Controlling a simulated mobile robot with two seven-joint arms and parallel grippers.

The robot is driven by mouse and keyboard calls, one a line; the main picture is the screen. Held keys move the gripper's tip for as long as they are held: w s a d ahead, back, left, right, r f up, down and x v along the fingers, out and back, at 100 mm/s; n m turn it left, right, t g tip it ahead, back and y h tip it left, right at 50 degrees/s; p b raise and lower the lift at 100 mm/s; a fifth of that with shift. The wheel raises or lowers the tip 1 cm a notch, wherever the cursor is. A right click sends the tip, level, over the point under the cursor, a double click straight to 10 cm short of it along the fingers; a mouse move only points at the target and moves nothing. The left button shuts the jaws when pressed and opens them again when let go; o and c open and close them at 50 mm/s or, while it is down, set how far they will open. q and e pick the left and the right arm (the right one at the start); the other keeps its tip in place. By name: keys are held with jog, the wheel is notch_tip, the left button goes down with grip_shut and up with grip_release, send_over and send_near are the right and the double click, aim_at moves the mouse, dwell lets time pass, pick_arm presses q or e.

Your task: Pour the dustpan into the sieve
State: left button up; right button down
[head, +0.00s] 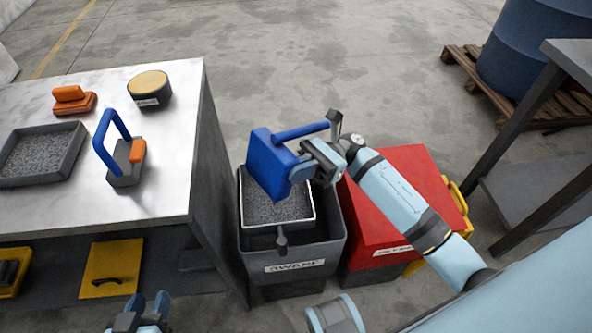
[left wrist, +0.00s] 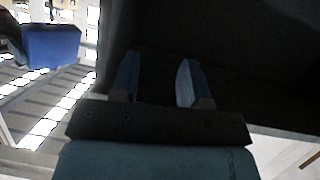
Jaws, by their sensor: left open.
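The blue dustpan (head: 268,165) is tilted steeply above the sieve in the head view. My right gripper (head: 302,172) appears shut on the dustpan near its handle; the exact contact is partly hidden. The sieve (head: 241,215) sits in the top of a grey bin (head: 334,250) labelled SWARF. Grey granules lie in the sieve, and the dustpan covers its far part. The dustpan's inside is not visible. My left gripper (head: 150,303) is open and empty at the bottom edge, in front of the workbench. Its spread fingers show in the left wrist view (left wrist: 157,82).
A workbench (head: 50,213) at left holds a tray of grey granules (head: 75,160), a blue-handled tool (head: 125,160), a round tin (head: 149,88) and an orange block (head: 73,100). A red bin (head: 405,175) stands right of the grey bin. A blue barrel (head: 535,50) stands on a pallet.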

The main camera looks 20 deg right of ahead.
pick_arm(q)
jog(key=shift+w+d+r+t+h+b, duration=0.3)
jog(key=shift+w+d+r+t+b, duration=0.15)
jog(key=shift+r, duration=0.3)
pick_arm(e)
jog(key=shift+d, duration=0.15)
pick_arm(q)
jog(key=shift+d+r, duration=0.1)
jog(key=shift+r, duration=0.1)
dwell(0.8)
pick_arm(e)
jog(key=shift+d+r+h+p, duration=0.1)
jog(key=shift+r+h+p, duration=0.4)
jog(key=shift+h, duration=0.4)
jog(key=r+t+h+p, duration=0.1)
jog(key=h, duration=0.2)
jog(key=shift+r, duration=0.1)
jog(key=shift+r+t+h+p, duration=0.25)
jog(key=shift+t+h+p, duration=0.2)
jog(key=shift+h, duration=0.65)
pick_arm(q)
notch_tip(320, 180, up, 3)
jog(key=shift+f, duration=0.1)
pick_arm(e)
jog(key=shift+f, duration=0.15)
jog(key=shift+h, duration=0.3)
